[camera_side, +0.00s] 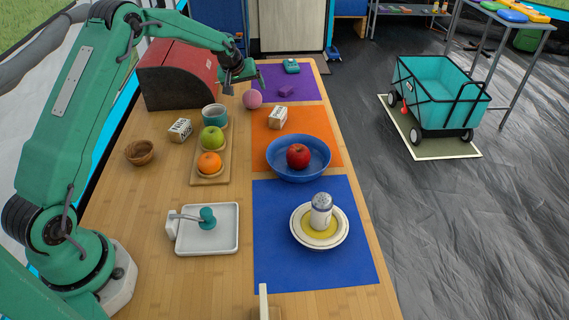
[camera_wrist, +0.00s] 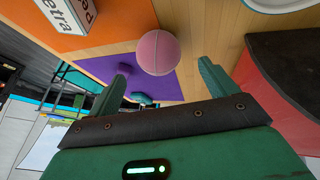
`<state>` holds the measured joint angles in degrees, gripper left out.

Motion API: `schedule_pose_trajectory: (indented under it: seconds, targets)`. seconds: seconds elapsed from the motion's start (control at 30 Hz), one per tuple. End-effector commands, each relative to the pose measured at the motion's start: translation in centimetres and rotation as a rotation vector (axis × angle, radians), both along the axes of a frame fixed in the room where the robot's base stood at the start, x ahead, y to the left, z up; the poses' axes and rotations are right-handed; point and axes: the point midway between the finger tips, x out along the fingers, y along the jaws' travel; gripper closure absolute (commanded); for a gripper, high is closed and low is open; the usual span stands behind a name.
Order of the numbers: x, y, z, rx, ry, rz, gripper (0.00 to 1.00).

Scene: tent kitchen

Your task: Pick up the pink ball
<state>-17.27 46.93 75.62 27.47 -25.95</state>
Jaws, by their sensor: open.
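The pink ball (camera_side: 252,99) rests on the wooden table beside the left edge of the purple mat (camera_side: 312,83). In the wrist view the ball (camera_wrist: 160,53) shows whole, just beyond my two fingertips and roughly centred between them. My gripper (camera_side: 245,80) is above the ball in the side view, with its fingers apart and nothing held. In the wrist view my gripper (camera_wrist: 163,75) has a wide gap between its green fingers. I cannot tell the exact height of the fingertips over the ball.
A red-topped bread box (camera_side: 180,75) stands close left of my gripper. A teal mug (camera_side: 214,115), a green apple (camera_side: 211,138) and an orange (camera_side: 209,163) line a wooden tray (camera_side: 222,178). A small carton (camera_side: 278,118) and purple block (camera_side: 286,91) are nearby.

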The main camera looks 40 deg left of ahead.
Motion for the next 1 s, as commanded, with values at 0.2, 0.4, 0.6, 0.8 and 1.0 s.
schedule_pose_trajectory:
  seconds: [0.2, 0.4, 0.6, 0.8, 1.0]
  targets:
    - [0.3, 0.0, -0.7, -0.001, 0.001, 0.0, 0.15]
    - [1.2, 0.2, -2.5, -0.002, 0.001, -0.001, 0.15]
    - [2.0, 0.4, -4.0, -0.001, 0.0, -0.001, 0.15]
    - [2.4, 0.5, -4.5, -0.001, -0.001, -0.001, 0.15]
    - [2.4, 0.5, -4.6, -0.001, -0.001, -0.001, 0.15]
